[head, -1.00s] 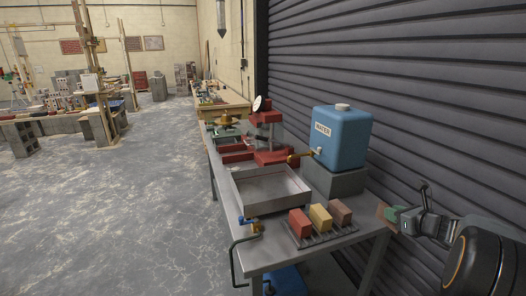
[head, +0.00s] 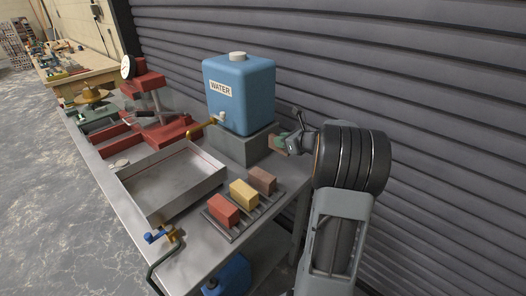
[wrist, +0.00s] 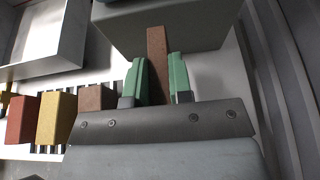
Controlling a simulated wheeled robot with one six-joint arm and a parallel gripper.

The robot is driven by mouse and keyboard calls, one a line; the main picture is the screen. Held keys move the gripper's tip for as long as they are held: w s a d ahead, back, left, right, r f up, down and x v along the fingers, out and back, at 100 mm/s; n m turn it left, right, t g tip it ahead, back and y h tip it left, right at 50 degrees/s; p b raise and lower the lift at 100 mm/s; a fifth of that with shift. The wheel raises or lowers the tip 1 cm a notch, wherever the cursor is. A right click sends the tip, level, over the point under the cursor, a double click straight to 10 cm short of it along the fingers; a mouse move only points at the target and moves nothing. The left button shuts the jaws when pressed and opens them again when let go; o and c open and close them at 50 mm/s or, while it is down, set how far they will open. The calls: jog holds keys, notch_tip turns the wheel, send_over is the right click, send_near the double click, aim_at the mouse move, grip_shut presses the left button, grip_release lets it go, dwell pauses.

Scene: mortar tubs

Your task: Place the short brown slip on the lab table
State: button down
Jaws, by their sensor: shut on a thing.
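My gripper (wrist: 161,84) is shut on a short brown slip (wrist: 156,52), held between its green fingertips. In the head view the slip (head: 275,146) shows as a small brown end in front of the grey block under the water tank. The lab table (head: 256,207) is a grey metal bench below and left of the gripper. I cannot tell whether the slip touches the table or the block.
A blue water tank (head: 240,95) stands on a grey block (head: 240,148). A rack holds red (head: 223,210), yellow (head: 243,194) and brown (head: 262,180) blocks. A metal tray (head: 148,214), a valve with a hose (head: 166,237) and a red apparatus (head: 150,80) take up much of the table. A ribbed shutter (head: 430,120) is close behind.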

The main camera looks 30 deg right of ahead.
jog(key=shift+f+b, duration=0.35)
jog(key=shift+f, duration=3.85)
jog(key=shift+f, duration=0.1)
jog(key=shift+f, duration=0.15)
jog(key=c, duration=1)
grip_release()
